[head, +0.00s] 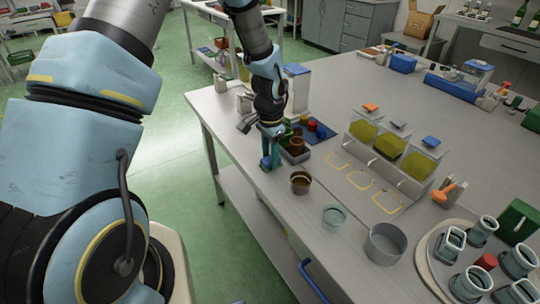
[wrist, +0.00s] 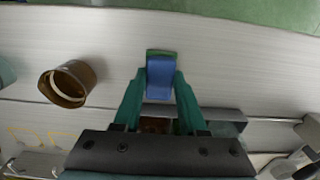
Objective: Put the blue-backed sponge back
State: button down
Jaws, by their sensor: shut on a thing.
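My gripper (head: 268,160) points down at the near left part of the long table (head: 235,120). In the wrist view, its two teal fingers (wrist: 158,92) are shut on the blue-backed sponge (wrist: 161,80), one finger on each side. The sponge shows a blue face and a green strip at its far end. I cannot tell whether it touches the tabletop. The tray also shows in the wrist view (wrist: 228,114), partly hidden behind my gripper.
A brown cup (head: 300,184) stands close to my gripper. A glass beaker (head: 335,217) and a metal pot (head: 384,244) stand nearer the front. A three-part bin rack (head: 390,150) has yellow outlines before it. Bare tabletop lies left of my gripper.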

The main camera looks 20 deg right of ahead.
jog(key=shift+c, duration=2.3)
grip_release()
notch_tip(320, 180, up, 12)
jog(key=b, duration=0.2)
jog(key=s+a+r+n, duration=0.1)
jog(key=a+n, duration=0.6)
jog(key=a, duration=0.8)
jog(key=s+a+r+n+t, duration=0.1)
jog(key=a+n, duration=0.6)
jog(key=a, duration=0.8)
jog(key=shift+s+r+n+t, duration=0.35)
jog(key=shift+s+r, duration=0.35)
jog(key=shift+s, duration=0.3)
